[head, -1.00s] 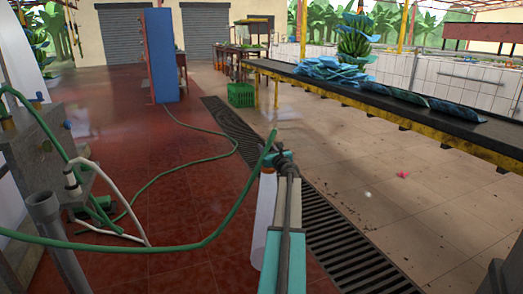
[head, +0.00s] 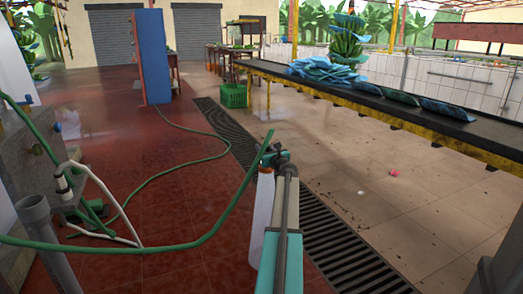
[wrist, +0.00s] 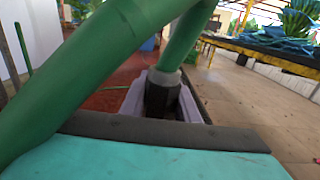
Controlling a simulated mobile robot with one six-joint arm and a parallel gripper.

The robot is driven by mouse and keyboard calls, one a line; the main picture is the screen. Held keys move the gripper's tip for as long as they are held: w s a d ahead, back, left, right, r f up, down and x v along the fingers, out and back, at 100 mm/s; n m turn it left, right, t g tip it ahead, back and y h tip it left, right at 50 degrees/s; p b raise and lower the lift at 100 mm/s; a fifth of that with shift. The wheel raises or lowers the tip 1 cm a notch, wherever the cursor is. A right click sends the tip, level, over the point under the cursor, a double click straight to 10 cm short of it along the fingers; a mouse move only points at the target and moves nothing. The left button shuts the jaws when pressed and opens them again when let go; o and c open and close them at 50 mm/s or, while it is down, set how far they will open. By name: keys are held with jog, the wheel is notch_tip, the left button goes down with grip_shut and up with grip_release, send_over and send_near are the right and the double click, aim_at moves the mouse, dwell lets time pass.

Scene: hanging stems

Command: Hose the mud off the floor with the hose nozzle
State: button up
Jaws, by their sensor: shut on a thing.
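My gripper (head: 275,158) is at the end of my arm, in the middle of the head view, over the drain grate. It is shut on the hose nozzle (wrist: 162,92), a dark piece with a grey collar in the wrist view. The green hose (head: 190,247) loops from the left up to the gripper and crosses the wrist view. The nozzle's outlet is hidden, and no clear water jet shows. Mud (head: 388,228) lies as small dark specks and smears on the pale tiled floor (head: 440,205) to the right, apart from the gripper.
A drain grate (head: 343,258) divides red tiles (head: 180,215) from pale ones. A conveyor (head: 400,110) with blue-wrapped bananas runs along the right. A green crate (head: 233,96) and blue cabinet (head: 152,57) stand behind. Pipes (head: 36,215) stand at left. Small pink (head: 394,173) and white (head: 361,193) bits lie on the floor.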

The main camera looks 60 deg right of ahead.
jog(key=shift+s+a, duration=0.1)
jog(key=shift+s, duration=0.05)
jog(key=p+v, duration=0.1)
jog(key=v, duration=0.8)
dwell(1.5)
jog(key=shift+s+a, duration=0.1)
dwell(0.6)
jog(key=shift+a, duration=0.1)
